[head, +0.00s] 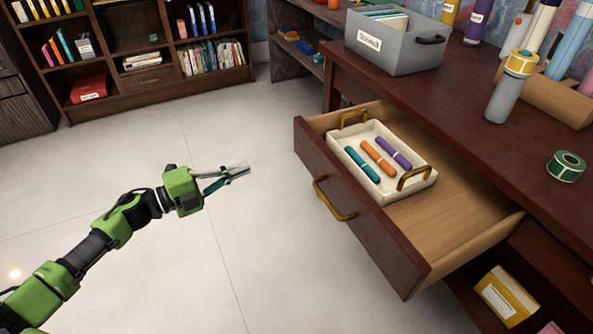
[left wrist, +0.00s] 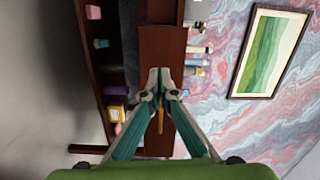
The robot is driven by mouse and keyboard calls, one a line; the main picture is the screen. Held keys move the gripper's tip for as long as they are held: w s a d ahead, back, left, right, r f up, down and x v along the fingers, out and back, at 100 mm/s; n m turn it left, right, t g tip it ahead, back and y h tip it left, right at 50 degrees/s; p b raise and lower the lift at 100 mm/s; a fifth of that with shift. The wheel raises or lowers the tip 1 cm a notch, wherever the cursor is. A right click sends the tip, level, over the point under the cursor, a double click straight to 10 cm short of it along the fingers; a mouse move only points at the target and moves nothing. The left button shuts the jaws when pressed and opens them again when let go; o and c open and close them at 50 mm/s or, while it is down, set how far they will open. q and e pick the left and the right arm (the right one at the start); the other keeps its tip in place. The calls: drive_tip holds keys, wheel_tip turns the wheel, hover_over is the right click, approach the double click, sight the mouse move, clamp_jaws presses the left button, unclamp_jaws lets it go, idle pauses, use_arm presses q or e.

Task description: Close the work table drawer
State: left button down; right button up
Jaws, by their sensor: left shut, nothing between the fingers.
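The work table (head: 440,85) is dark reddish wood. Its drawer (head: 365,205) is pulled well out, with a brass handle (head: 335,200) on its front. Inside lies a cream tray (head: 408,158) with brass handles, holding a teal, an orange and a purple marker. My left gripper (head: 246,170) is shut and empty, in the air to the left of the drawer front, apart from it. In the left wrist view the gripper (left wrist: 160,80) points towards the drawer front (left wrist: 160,45), and the handle (left wrist: 161,115) shows between its fingers. My right gripper is not in view.
A grey bin (head: 400,50), a grey cylinder (head: 505,98) and a green tape roll (head: 566,166) stand on the table. A yellow box (head: 505,297) sits on a shelf below. A bookcase (head: 150,75) stands at the back left. The floor left of the drawer is clear.

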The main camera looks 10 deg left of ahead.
use_arm(q)
drive_tip(key=s+d+r+m+g+h, duration=0.1)
drive_tip(key=d+m, duration=0.1)
drive_tip(key=b, duration=0.2)
approach(307, 151)
drive_tip(key=x, duration=0.7)
drive_tip(key=shift+r, duration=0.1)
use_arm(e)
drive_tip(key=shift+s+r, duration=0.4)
use_arm(q)
drive_tip(key=shift+d, duration=0.1)
